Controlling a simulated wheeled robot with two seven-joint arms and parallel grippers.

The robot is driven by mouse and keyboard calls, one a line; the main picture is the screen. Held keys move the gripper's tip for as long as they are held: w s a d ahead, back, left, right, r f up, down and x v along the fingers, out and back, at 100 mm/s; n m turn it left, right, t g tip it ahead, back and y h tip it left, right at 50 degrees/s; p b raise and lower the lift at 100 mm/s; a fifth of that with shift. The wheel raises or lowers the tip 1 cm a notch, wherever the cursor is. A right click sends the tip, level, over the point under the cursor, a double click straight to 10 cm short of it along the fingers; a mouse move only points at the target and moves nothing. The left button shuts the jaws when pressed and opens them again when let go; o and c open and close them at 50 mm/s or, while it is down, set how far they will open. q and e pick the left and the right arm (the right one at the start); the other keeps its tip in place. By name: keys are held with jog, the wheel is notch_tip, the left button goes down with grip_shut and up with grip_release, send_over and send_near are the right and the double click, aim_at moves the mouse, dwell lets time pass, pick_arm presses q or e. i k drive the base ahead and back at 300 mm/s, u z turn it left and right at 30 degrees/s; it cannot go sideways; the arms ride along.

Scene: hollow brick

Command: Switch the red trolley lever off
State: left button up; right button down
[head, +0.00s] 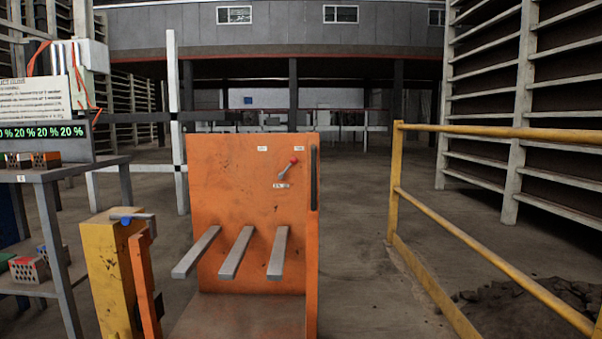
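An orange trolley (228,185) stands upright in the middle of the head view, with its worn front panel facing me. Its lever (286,168) is on the upper right of that panel. The lever is a short metal rod ending in a red knob, and it tilts up and to the right. Small white labels sit above it to the left and right, and another is just below it. Their text is too small to read. Neither of my grippers is in view.
Three grey metal prongs (235,253) stick out from the trolley toward me, below the lever. A yellow post (107,270) stands front left, beside a table (50,176) with bricks. A yellow railing (470,233) runs along the right. Floor between trolley and railing is clear.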

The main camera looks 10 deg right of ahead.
aim_at(293, 160)
jog(key=i, duration=1)
jog(key=u, duration=0.05)
